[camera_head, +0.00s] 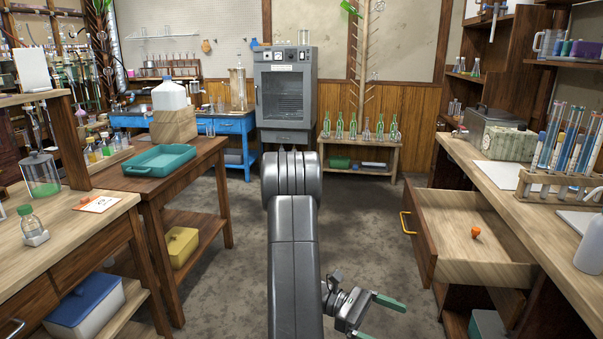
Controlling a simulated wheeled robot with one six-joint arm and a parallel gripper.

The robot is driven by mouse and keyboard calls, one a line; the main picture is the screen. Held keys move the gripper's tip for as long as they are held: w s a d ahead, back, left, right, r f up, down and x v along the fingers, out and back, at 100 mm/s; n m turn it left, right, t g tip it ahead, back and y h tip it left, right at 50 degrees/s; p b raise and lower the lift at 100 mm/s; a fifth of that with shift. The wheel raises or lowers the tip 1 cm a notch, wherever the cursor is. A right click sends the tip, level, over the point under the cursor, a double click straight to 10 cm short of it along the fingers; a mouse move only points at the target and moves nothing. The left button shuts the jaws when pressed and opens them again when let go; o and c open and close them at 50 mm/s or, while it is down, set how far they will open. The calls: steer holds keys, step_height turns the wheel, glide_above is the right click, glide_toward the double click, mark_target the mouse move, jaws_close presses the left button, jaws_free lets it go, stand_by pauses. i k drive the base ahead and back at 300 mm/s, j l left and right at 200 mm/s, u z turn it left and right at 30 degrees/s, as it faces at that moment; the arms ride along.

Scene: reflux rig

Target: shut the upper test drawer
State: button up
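The upper test drawer (421,241) is pulled well out from under the right-hand bench. Its wooden front, with a yellow handle (407,226), faces left into the aisle. A small orange object (476,232) lies on the drawer's pale floor. My gripper (384,320) is low in the aisle at the bottom of the picture, to the left of and nearer than the drawer. Its two green-tipped fingers are spread apart with nothing visible between them. It is clear of the drawer and the handle. The near finger is partly cut off by the picture's lower edge.
The right bench (481,166) carries a rack of tubes (559,184) and a white bottle (590,243) near its edge. A wooden table with a green tray (160,160) stands at left. The grey floor (371,225) between them is clear.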

mark_target(440, 222)
steer(key=z, duration=1.05)
